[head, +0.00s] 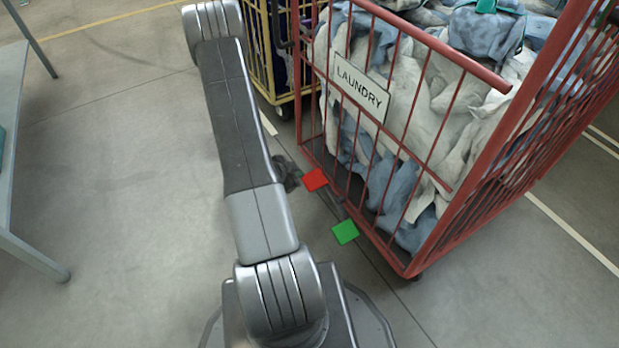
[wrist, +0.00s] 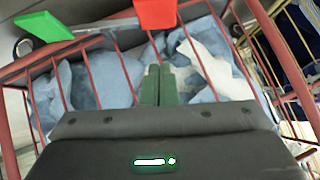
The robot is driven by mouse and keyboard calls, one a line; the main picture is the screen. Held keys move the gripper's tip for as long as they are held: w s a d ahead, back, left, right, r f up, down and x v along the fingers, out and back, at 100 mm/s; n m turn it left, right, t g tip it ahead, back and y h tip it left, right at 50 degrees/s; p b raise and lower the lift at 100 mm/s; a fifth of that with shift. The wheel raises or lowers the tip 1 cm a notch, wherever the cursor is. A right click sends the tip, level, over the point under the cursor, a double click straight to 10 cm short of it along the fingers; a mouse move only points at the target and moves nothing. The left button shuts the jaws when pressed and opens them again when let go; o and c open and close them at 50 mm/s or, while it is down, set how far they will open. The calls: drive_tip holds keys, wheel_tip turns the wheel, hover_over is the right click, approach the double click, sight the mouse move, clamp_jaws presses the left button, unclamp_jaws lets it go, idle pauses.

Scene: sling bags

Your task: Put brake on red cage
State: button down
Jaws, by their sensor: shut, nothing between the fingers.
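The red cage (head: 437,57) stands at the right in the head view, full of white and blue laundry, with a LAUNDRY sign (head: 361,87) on its front. Low at its near side are a red pedal (head: 316,180) and a green pedal (head: 345,232). In the wrist view the red pedal (wrist: 156,14) is at the top middle and the green pedal (wrist: 43,27) at the top left. My gripper (wrist: 158,72) is shut and empty, its fingertips pointing toward the red pedal but apart from it in the picture. In the head view my gripper (head: 288,174) is mostly hidden behind my arm, just left of the red pedal.
A yellow cage (head: 262,62) stands behind, left of the red cage, and also shows at the right of the wrist view. A grey metal frame (head: 35,255) is at the far left. Open concrete floor (head: 120,170) lies between it and my arm.

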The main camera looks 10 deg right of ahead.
drive_tip(key=b, duration=0.4)
hover_over(316, 178)
drive_tip(key=s+a, duration=0.2)
drive_tip(key=s, duration=0.1)
wheel_tip(316, 178, down, 7)
drive_tip(key=shift+w+a+f+b, duration=0.1)
drive_tip(key=shift+w+f+b, duration=0.1)
drive_tip(key=shift+f, duration=0.4)
drive_tip(key=shift+w+a+f+b, duration=0.1)
drive_tip(key=shift+w+f, duration=0.05)
drive_tip(key=shift+f, duration=0.45)
drive_tip(key=shift+w+f, duration=0.2)
drive_tip(key=shift+f, duration=0.4)
drive_tip(key=shift+a, duration=0.1)
